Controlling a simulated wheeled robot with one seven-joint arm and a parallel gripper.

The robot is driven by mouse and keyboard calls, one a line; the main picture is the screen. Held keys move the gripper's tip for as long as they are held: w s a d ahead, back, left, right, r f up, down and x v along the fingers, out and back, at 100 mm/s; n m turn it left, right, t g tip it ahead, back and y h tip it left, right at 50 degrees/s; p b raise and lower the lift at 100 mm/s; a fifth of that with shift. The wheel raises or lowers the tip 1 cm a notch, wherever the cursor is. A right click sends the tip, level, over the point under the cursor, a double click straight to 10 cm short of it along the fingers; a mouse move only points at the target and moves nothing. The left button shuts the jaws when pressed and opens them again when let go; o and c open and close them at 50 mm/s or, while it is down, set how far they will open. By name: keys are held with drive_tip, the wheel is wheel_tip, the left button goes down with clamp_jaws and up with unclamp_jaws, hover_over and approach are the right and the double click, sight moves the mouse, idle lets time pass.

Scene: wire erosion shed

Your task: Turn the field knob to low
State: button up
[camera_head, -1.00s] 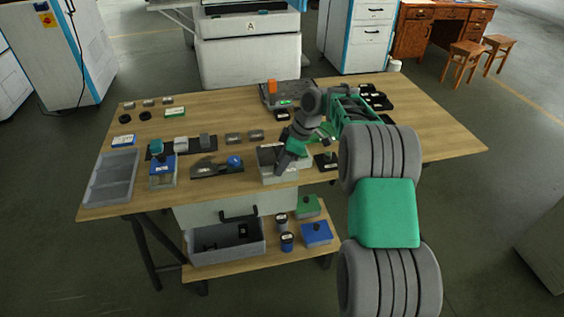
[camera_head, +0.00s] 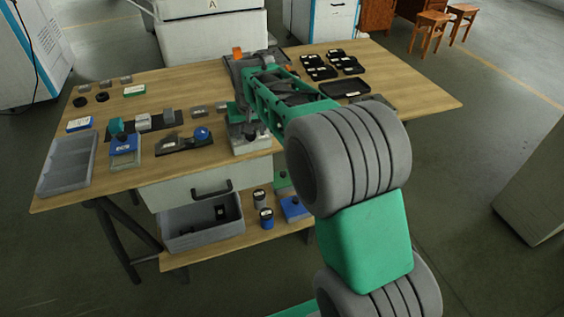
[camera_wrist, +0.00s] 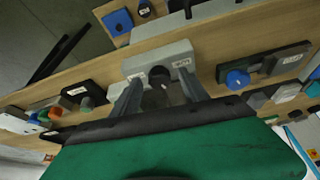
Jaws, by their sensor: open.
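A grey box (camera_wrist: 178,58) with a round black knob (camera_wrist: 159,75) and white labels beside the knob is in the middle of the wrist view. The label text is too small to read, so I cannot tell which setting the knob points to. My gripper (camera_wrist: 158,84) is open, with one finger to each side of the knob. I cannot tell whether the fingers touch it. In the head view the grey box (camera_head: 250,147) is at the table's front edge, partly hidden by my arm.
A blue knob (camera_wrist: 237,79) on a dark base stands to the right in the wrist view. A dark block with a green part (camera_wrist: 86,98) lies to the left. The wooden table (camera_head: 410,90) is clear at its right.

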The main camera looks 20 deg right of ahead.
drive_tip(key=shift+a+f+m+h, duration=0.1)
drive_tip(key=shift+a+m+h, duration=0.1)
drive_tip(key=shift+m, duration=0.35)
drive_tip(key=shift+a+m+h, duration=0.1)
drive_tip(key=shift+m+h, duration=0.1)
drive_tip(key=shift+m, duration=0.35)
drive_tip(key=d+p+v, duration=0.1)
drive_tip(key=v, duration=0.7)
drive_tip(key=s+r+n+p, duration=0.1)
drive_tip(key=s+r+p, duration=0.1)
drive_tip(key=s+p, duration=0.3)
drive_tip(key=s+r+n+p, duration=0.1)
drive_tip(key=s+r+p, duration=0.2)
drive_tip(key=s, duration=0.7)
drive_tip(key=s+r+n+g+y+p, duration=0.1)
drive_tip(key=s+r+p, duration=0.2)
drive_tip(key=s+p, duration=0.3)
drive_tip(key=shift+s+d+p, duration=0.3)
drive_tip(key=shift+s+p, duration=0.05)
drive_tip(key=shift+s, duration=1)
